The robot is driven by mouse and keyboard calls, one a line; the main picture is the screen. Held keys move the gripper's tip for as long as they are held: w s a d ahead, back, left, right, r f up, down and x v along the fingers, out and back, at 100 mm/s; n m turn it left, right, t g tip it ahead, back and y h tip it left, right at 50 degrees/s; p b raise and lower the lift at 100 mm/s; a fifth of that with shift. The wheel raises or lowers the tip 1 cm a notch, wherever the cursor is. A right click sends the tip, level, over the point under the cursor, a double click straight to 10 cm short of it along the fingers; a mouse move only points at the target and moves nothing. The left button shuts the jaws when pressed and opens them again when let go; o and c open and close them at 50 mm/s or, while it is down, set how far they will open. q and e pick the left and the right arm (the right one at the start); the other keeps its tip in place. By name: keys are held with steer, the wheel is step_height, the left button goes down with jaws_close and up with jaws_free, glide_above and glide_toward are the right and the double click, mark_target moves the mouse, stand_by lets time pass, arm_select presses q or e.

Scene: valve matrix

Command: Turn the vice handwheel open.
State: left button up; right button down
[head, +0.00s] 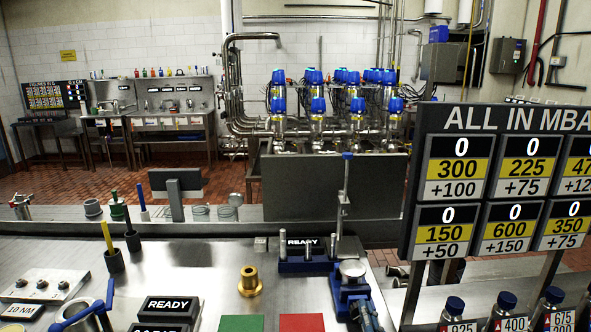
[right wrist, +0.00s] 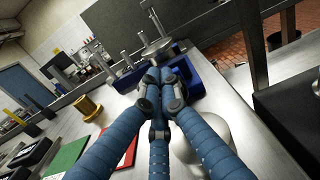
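The blue vice (head: 305,262) stands at the front right of the steel bench with upright metal pins. A round silver disc (head: 352,268), which may be the handwheel, is at its right end. In the right wrist view the disc (right wrist: 156,48) lies just beyond my fingertips, by the blue vice body (right wrist: 188,78). My right gripper (right wrist: 160,82) has blue ribbed fingers drawn together at the tips, with nothing visibly between them. In the head view the gripper (head: 354,296) is just below the disc. Contact with the vice cannot be told. My left gripper is not in view.
A brass flanged piece (head: 250,281) stands left of the vice, behind green (head: 241,324) and red (head: 302,323) plates. A thin upright post (head: 343,195) rises behind the disc. A large score board (head: 500,185) stands close on the right.

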steer(key=shift+a+r+p, duration=0.25)
steer(key=shift+a+p, duration=0.05)
steer(key=shift+a, duration=0.35)
steer(key=shift+a+f, duration=0.2)
steer(key=shift+a, duration=0.2)
steer(key=shift+w, duration=0.1)
